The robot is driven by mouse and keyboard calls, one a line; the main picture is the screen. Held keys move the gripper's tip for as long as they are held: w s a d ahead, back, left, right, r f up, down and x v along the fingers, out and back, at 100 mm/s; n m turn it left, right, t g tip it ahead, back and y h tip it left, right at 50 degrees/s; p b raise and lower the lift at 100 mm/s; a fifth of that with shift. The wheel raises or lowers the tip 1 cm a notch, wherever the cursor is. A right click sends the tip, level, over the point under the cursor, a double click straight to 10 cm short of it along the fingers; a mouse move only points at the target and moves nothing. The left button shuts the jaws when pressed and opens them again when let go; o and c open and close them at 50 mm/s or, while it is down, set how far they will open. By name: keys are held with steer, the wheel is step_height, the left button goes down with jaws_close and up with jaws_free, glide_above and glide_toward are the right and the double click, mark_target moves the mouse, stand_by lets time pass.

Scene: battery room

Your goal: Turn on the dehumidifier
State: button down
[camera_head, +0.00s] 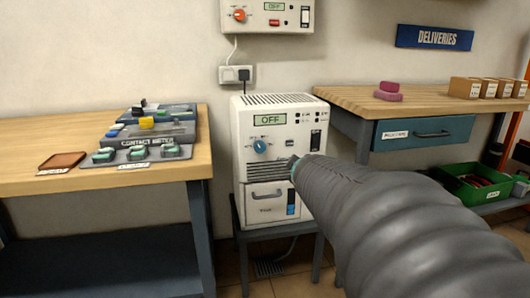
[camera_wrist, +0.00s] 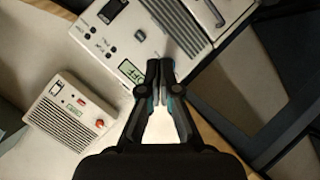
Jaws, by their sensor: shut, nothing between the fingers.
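The dehumidifier (camera_head: 280,108) is a white cabinet on a low grey stand between two benches. Its display (camera_head: 270,119) reads OFF. Below the display is a blue knob (camera_head: 260,146); to the right are small indicators and a dark switch (camera_head: 315,140). My gripper (camera_head: 293,164) is in front of the unit's lower right face, mostly hidden behind my grey arm. In the wrist view my gripper (camera_wrist: 158,72) is shut and empty, its tips over the cabinet front beside the display (camera_wrist: 131,72). I cannot tell whether it touches. The knob is not visible there.
A wall box (camera_head: 268,14) with a red knob hangs above and also reads OFF. A socket (camera_head: 235,75) is below it. The left bench (camera_head: 60,160) holds trays and blocks; the right bench (camera_head: 350,98) holds pink pieces and cartons. A green crate (camera_head: 478,188) is lower right.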

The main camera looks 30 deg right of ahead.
mark_target(316, 146)
steer(key=w+d+f+n+t+y+b, duration=0.1)
steer(key=w+d+n+t, duration=0.1)
steer(key=d+n, duration=0.3)
steer(key=w+d+f+n+t+y+b, duration=0.1)
steer(key=w+d+n, duration=0.3)
steer(key=d, duration=0.9)
steer(key=shift+w+f+n+t, duration=0.2)
steer(key=shift+f+n+t, duration=0.5)
steer(key=shift+t, duration=0.1)
steer(key=shift+a, duration=0.1)
steer(key=x, duration=1.4)
steer(key=shift+a+f, duration=0.1)
steer(key=shift+a, duration=0.05)
